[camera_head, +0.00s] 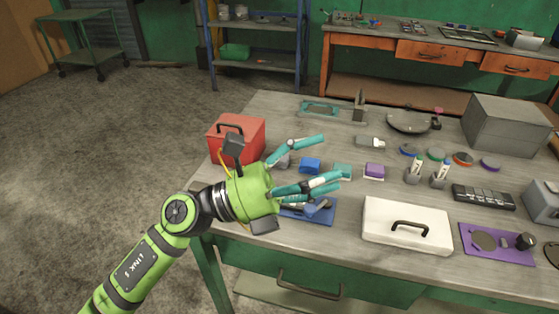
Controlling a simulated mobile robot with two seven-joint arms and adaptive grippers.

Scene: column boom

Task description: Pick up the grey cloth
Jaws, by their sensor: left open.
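My left gripper (329,158) is open and empty over the left part of the workbench, its two teal-tipped fingers spread apart. A small grey thing (283,160), which looks like the grey cloth, shows between the fingers near the palm. It is partly hidden by the gripper, and its shape and height are hard to tell. It is the leftmost of a row with a blue (309,166), a teal (342,171) and a purple piece (375,170). My right gripper is not in view.
A red toolbox (237,133) stands close behind the gripper. A blue tray (322,217) lies partly under the lower finger. A white case (406,226) stands to the right, with two bottles (414,172) behind it. A large grey box (505,124) stands at the back right.

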